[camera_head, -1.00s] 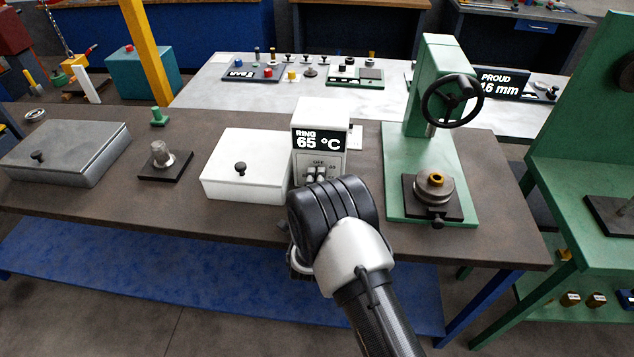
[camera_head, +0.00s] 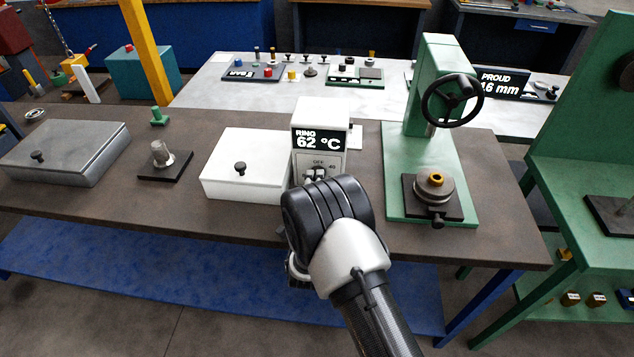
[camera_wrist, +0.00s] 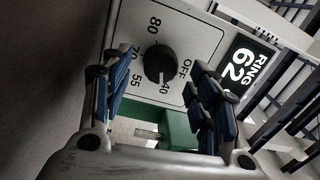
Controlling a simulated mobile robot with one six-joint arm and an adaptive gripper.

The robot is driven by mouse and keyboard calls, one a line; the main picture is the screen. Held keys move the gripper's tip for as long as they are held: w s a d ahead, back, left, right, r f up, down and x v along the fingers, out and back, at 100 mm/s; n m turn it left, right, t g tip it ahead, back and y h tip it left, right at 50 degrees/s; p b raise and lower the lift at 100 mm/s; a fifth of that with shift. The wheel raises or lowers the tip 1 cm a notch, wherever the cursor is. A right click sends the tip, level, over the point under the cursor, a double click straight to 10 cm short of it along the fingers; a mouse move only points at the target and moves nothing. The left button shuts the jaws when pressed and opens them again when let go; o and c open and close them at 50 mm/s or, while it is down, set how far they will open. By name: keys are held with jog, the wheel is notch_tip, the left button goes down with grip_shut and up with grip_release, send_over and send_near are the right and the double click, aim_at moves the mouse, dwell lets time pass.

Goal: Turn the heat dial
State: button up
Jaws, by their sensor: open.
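The heat dial (camera_wrist: 160,64) is a round black knob on a pale panel (camera_wrist: 183,32) marked OFF, 40, 55, 70 and 80. A small white mark on its rim lies toward the 40. My gripper (camera_wrist: 161,72) is open, with one blue-padded finger on each side of the dial and gaps between. The heater box (camera_head: 320,110) stands on the bench in the head view. Its display (camera_head: 318,140) reads RING 62 °C and also shows in the wrist view (camera_wrist: 243,68). My wrist hides the dial in the head view.
A white lidded box (camera_head: 245,180) stands close to the left of the heater. A green press (camera_head: 395,170) with a black handwheel stands to its right. A grey lidded box (camera_head: 65,155) and a dark stand (camera_head: 165,168) are farther left on the brown bench (camera_head: 130,205).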

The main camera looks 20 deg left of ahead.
jog(key=v, duration=1)
jog(key=shift+s, duration=0.1)
